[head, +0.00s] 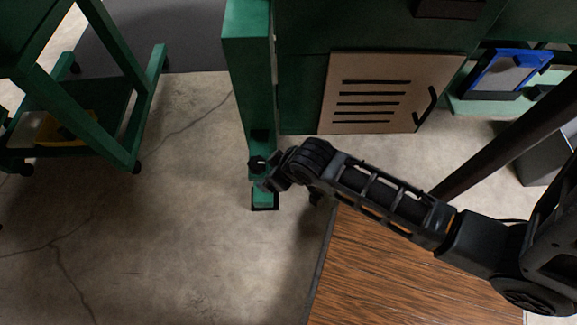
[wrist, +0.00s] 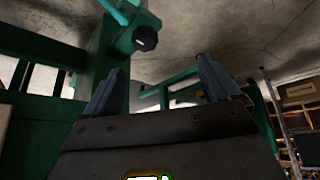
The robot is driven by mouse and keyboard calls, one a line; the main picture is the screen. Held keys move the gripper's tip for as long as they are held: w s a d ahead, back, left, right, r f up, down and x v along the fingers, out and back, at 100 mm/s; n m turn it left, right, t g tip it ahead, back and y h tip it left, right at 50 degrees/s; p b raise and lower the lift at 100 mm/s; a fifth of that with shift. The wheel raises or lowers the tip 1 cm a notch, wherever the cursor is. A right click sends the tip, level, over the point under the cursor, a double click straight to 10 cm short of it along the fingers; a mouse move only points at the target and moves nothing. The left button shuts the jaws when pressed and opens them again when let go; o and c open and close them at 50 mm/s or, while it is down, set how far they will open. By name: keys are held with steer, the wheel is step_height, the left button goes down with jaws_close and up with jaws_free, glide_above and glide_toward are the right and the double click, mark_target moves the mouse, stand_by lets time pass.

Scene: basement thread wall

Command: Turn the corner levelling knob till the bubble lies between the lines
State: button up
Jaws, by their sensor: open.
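A dark round knob (head: 257,163) sits at the lower part of a green corner post (head: 248,85) in the head view. In the wrist view the black knob (wrist: 145,38) shows on a green bracket, ahead of my gripper (wrist: 160,66) and between the lines of its fingers. The two fingers are spread, with nothing between them. In the head view my gripper (head: 271,180) is right beside the post and knob; I cannot tell whether it touches. A yellow-framed bright vial (wrist: 147,178) is cut off at the wrist view's bottom edge; its bubble and lines cannot be read.
A green cart (head: 120,150) with a yellow item (head: 68,128) stands at the left. A tan slotted panel (head: 385,92) is behind my arm. A wooden board (head: 400,280) lies at the lower right. The cracked concrete floor (head: 160,240) at the left is clear.

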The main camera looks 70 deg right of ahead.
steer(key=s+a+r+n+t+p, duration=0.1)
steer(key=s+a+r+t+p, duration=0.2)
steer(key=r, duration=0.6)
steer(key=shift+s+a+r, duration=0.2)
steer(key=shift+s+a, duration=0.3)
steer(key=shift+s, duration=0.4)
